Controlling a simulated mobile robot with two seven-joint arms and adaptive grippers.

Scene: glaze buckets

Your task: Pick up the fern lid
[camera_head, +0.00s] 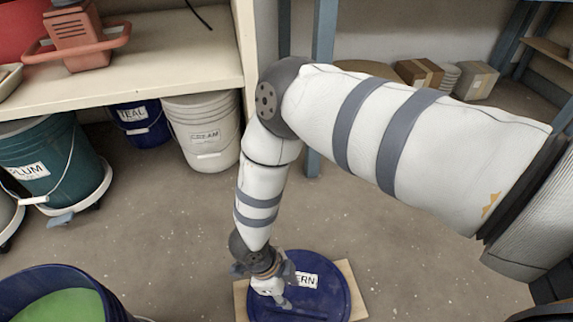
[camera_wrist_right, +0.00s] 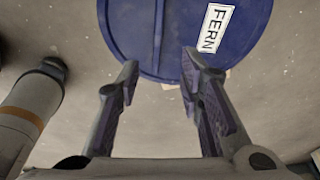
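The fern lid (camera_head: 325,297) is a round blue lid with a white FERN label, lying on a light wooden board (camera_head: 356,302) on the floor at the bottom centre of the head view. It also shows at the top of the right wrist view (camera_wrist_right: 150,30), with its label at the right. My right gripper (camera_head: 280,298) is over the left part of the lid in the head view. In the right wrist view its two fingers (camera_wrist_right: 160,88) are spread apart with nothing between them, and their tips reach the lid's near edge in the picture. Contact cannot be told. My left gripper is not in view.
An open blue bucket with green contents (camera_head: 55,300) stands at the lower left. A teal PLUM bucket (camera_head: 60,165), a blue TEAL bucket (camera_head: 140,122) and a white CREAM bucket (camera_head: 203,130) stand by the shelf (camera_head: 180,55). Boxes (camera_head: 420,73) lie at the back. Floor right of the board is clear.

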